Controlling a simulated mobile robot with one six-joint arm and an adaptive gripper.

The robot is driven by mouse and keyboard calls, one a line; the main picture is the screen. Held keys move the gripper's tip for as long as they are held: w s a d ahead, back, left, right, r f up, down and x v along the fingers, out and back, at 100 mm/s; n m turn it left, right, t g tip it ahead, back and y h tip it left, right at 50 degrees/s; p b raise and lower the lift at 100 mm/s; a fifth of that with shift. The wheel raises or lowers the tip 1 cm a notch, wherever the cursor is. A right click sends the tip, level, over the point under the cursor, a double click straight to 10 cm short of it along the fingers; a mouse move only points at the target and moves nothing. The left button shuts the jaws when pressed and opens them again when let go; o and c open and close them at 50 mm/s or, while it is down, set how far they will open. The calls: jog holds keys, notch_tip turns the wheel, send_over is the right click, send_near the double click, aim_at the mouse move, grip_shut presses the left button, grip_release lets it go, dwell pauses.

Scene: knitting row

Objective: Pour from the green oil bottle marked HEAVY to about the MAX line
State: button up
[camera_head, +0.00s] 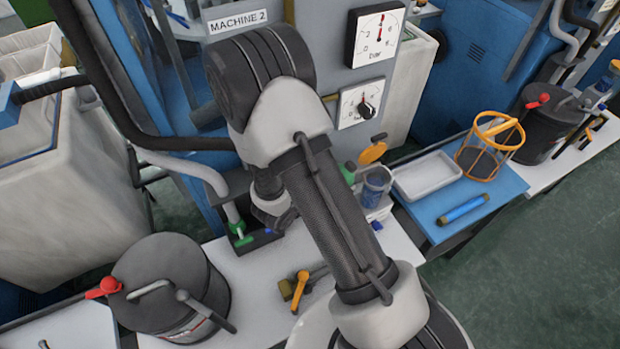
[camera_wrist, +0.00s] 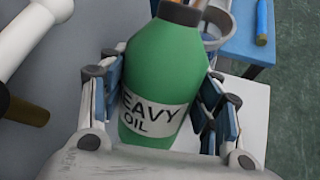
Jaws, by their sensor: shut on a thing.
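In the wrist view my gripper (camera_wrist: 163,82) is shut on the green oil bottle (camera_wrist: 165,60), with blue-grey pads on both sides. Its white label reads HEAVY OIL, and its dark cap end points away from the camera. A round container with a pale rim (camera_wrist: 212,43) shows partly behind the bottle's upper right. In the head view a clear cup (camera_head: 376,188) stands by the machine, beside a raised orange lid (camera_head: 372,153). No MAX line is readable. My arm hides most of the bottle and the gripper in the head view.
A white tray (camera_head: 427,176), an orange wire basket (camera_head: 489,148) and a blue cylinder (camera_head: 463,209) are on the blue table at right. A dark can (camera_head: 170,285) with a red tap stands at lower left. A yellow-handled valve (camera_head: 300,285) lies on the white bench.

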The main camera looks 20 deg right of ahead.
jog(key=shift+a+n+h, duration=0.3)
jog(key=shift+a+h, duration=0.35)
jog(key=shift+h, duration=0.15)
jog(key=a+h+b, duration=0.1)
jog(key=a+n+h+b, duration=0.1)
jog(key=shift+w+a+r+h+b, duration=0.2)
jog(key=shift+a+r+h+b, duration=0.05)
jog(key=shift+r+h+b, duration=0.1)
jog(key=shift+w+a+r+n+t+h+b, duration=0.1)
jog(key=shift+a+r+n+t+h+b, duration=0.45)
jog(key=shift+a+r+h+b, duration=0.4)
jog(key=shift+f, duration=0.1)
